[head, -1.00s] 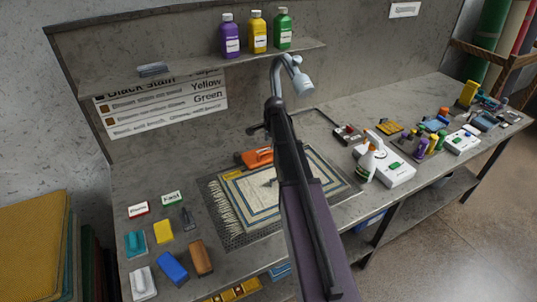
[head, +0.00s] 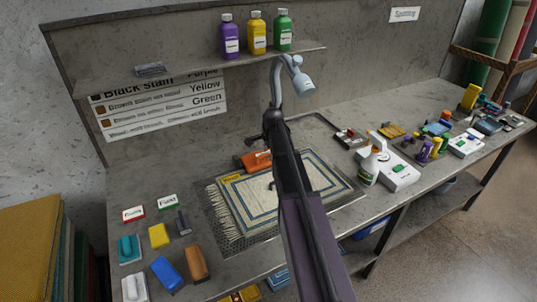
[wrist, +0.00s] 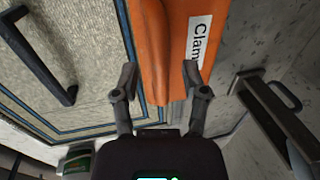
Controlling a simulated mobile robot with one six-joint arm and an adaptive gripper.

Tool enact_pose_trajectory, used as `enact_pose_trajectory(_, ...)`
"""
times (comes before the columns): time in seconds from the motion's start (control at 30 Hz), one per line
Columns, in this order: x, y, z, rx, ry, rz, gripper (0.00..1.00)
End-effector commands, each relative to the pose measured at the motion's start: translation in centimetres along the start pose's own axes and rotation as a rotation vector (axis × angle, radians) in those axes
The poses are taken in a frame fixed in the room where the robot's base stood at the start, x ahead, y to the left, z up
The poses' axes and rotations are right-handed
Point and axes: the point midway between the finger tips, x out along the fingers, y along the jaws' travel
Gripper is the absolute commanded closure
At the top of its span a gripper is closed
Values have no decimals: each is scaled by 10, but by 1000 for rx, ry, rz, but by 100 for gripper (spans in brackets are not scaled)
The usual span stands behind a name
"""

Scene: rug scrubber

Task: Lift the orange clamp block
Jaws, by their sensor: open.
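The orange clamp block (head: 257,160) lies at the back edge of the small rug (head: 226,208), partly hidden behind my arm in the head view. In the wrist view the clamp block (wrist: 172,45) is close, with a white label reading "Clam". My gripper (wrist: 160,75) is open, its two fingers on either side of the block's near end. I cannot tell whether the fingers touch it. In the head view my gripper is not clearly made out at the end of the arm.
Brushes and sponges (head: 167,272) lie at the bench's front left. A white spray bottle (head: 371,163) and several small items stand on the right. A faucet (head: 291,75) and a shelf with bottles (head: 257,33) are behind. A dark handle (wrist: 40,55) shows over the rug in the wrist view.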

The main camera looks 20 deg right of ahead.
Motion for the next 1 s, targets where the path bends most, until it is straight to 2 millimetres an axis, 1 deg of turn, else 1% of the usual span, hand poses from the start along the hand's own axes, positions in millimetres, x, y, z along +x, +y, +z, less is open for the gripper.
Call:
enact_pose_trajectory(0.17,0,0,0,0,0,0,43)
enact_pose_trajectory(0.2,0,0,0,0,0,0,55)
enact_pose_trajectory(0.27,0,0,0,0,0,0,73)
enact_pose_trajectory(0.3,0,0,0,0,0,0,85)
enact_pose_trajectory(0.33,0,0,0,0,0,0,94)
enact_pose_trajectory(0.37,0,0,0,0,0,0,100)
enact_pose_trajectory(0.67,0,0,-1,1,0,3,100)
enact_pose_trajectory(1.0,-2,0,-8,9,4,25,100)
